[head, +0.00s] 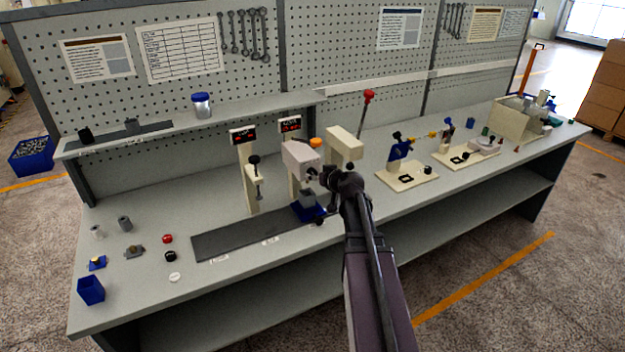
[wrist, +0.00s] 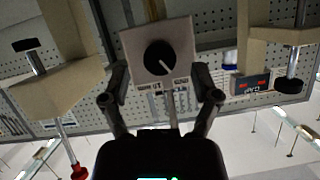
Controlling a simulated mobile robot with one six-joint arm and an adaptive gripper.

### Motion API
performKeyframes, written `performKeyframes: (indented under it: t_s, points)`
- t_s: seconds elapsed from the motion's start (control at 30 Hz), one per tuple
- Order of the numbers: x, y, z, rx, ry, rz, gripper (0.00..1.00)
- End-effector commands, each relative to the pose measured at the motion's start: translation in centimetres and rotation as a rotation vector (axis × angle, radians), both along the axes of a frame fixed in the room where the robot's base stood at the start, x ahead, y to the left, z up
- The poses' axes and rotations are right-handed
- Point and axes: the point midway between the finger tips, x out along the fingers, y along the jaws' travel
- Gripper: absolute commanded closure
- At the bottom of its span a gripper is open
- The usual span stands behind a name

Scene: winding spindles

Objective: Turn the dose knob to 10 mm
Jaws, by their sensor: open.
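The dose knob (wrist: 159,57) is a round black dial with a white pointer line on a pale square face (wrist: 178,35). In the wrist view the pointer runs from the middle toward the lower right. Small printed labels sit below the dial, too small to read. My gripper (wrist: 158,76) is open, with one finger on each side of the knob's face and a clear gap to the dial. In the head view the pale dosing head (head: 298,157) stands at mid-bench, and my gripper (head: 322,177) is right at its front. The dial cannot be made out there.
An orange cap (head: 316,142) tops the dosing head, and a blue base (head: 308,212) sits below. A pale press arm (head: 345,144) with a red-knobbed lever (head: 368,97) stands close on the right. A second stand (head: 250,180) is on the left. The front bench edge is clear.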

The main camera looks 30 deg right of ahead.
Motion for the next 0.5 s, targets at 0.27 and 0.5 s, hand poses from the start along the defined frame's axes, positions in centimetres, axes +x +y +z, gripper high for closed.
performKeyframes:
  t_s: [0.27, 0.5]
  points:
    - [1.8, 0.1, -0.8, -0.001, 0.001, 0.001, 0.21]
    - [1.9, 0.2, -0.8, 0.0, 0.0, -0.001, 0.21]
